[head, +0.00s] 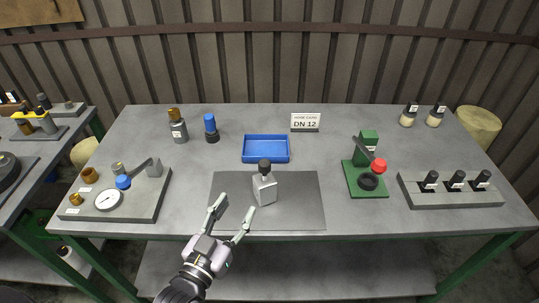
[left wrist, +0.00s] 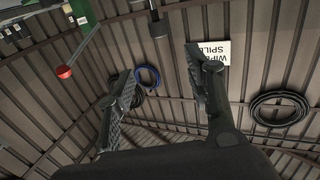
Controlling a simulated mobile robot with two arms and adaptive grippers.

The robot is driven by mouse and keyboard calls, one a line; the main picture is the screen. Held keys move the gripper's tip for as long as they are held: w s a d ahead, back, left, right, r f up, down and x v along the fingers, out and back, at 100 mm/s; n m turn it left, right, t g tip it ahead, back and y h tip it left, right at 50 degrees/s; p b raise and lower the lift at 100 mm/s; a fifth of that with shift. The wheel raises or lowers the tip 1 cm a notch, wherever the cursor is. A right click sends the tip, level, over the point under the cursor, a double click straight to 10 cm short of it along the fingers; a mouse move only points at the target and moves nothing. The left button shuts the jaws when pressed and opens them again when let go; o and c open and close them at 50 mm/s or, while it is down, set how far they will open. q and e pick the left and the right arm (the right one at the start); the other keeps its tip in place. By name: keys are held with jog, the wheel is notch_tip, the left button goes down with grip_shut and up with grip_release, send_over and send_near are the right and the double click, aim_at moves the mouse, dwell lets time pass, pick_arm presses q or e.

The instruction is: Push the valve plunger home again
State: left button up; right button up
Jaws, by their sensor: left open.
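A grey, angular bottle-like body (head: 264,189) with a black knob on top (head: 264,166) stands upright on the dark grey mat (head: 305,215) at the middle of the bench. It may be the part with the valve plunger; I cannot tell how far the plunger sticks out. My left gripper (head: 235,208) is open and empty, just left of and in front of this body, apart from it. In the left wrist view the two spread fingers (left wrist: 158,62) have nothing between them. A dark cylinder (left wrist: 157,24) shows beyond them at the top edge. My right gripper is not in view.
A green press (head: 368,140) with a red knob (head: 379,165) is to the right. A gauge block (head: 140,205) is at left. Several bottles line the back. The mat is otherwise clear.

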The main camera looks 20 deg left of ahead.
aim_at(263, 165)
pick_arm(q)
jog(key=w+p, duration=0.1)
jog(key=w, duration=0.4)
jog(key=w+d+p, duration=0.1)
jog(key=w, duration=0.4)
jog(key=w+p, duration=0.1)
jog(key=w, duration=0.4)
jog(key=shift+w+d, duration=0.35)
jog(key=shift+d, duration=0.05)
jog(key=shift+w, duration=0.5)
jog(key=shift+d, duration=0.1)
jog(key=shift+c, duration=0.4)
jog(key=c, duration=0.8)
grip_shut()
